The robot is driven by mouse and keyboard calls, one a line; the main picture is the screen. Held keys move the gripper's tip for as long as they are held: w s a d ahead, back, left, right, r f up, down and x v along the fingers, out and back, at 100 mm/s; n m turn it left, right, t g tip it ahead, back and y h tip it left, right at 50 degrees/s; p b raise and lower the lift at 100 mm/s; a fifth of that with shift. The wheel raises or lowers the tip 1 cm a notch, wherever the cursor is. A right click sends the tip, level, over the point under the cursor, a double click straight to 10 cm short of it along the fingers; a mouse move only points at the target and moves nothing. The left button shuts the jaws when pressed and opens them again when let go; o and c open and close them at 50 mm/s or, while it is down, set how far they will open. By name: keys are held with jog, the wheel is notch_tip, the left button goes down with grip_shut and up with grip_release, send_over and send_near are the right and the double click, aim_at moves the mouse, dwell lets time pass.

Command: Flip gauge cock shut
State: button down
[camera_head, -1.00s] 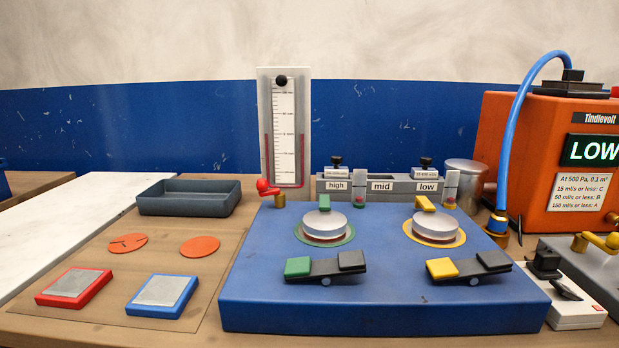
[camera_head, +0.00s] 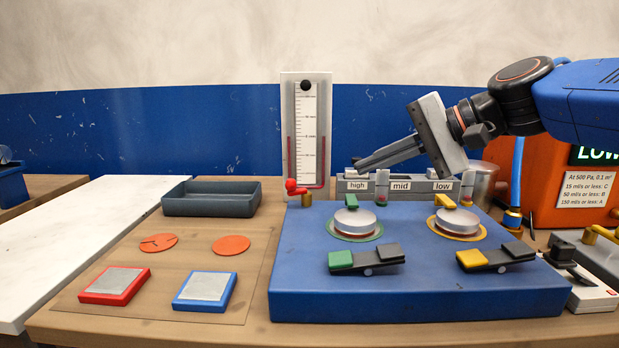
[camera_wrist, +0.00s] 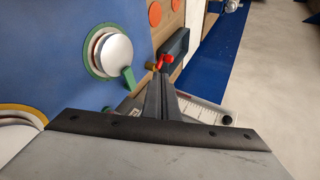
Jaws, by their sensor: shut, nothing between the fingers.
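The gauge cock has a red lever (camera_head: 293,187) with a round end on a brass body (camera_head: 306,200). It stands at the foot of the white gauge board (camera_head: 306,110), at the back left corner of the blue bench block (camera_head: 420,292). The lever points left of the brass body. My gripper (camera_head: 358,167) is shut and empty, with its fingers pointing left, apart from the cock and to its right. In the wrist view the closed fingertips (camera_wrist: 160,80) lie just below the red lever (camera_wrist: 166,60), and the fingers hide part of the gauge board (camera_wrist: 205,113).
A grey rack (camera_head: 420,190) labelled high, mid and low stands below my gripper. A dark tray (camera_head: 211,198) lies left of the cock. Silver discs (camera_head: 355,221) and rocker pedals (camera_head: 366,259) sit on the block. An orange machine (camera_head: 580,195) stands at the right.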

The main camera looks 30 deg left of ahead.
send_near(294, 181)
jog(key=a+f, duration=0.1)
jog(key=f, duration=0.1)
jog(key=a+f, duration=0.2)
jog(key=shift+w+a, duration=0.2)
jog(key=shift+a, duration=0.85)
jog(key=shift+s+a+m+t, duration=0.2)
jog(key=shift+a+m+t, duration=0.05)
jog(key=shift+m+t, duration=0.55)
jog(key=shift+s+a+m+t, duration=0.15)
jog(key=shift+a+m+t, duration=0.05)
jog(key=shift+m+t, duration=0.4)
jog(key=shift+a, duration=0.1)
jog(key=shift+s+a, duration=0.1)
jog(key=shift+a, duration=0.25)
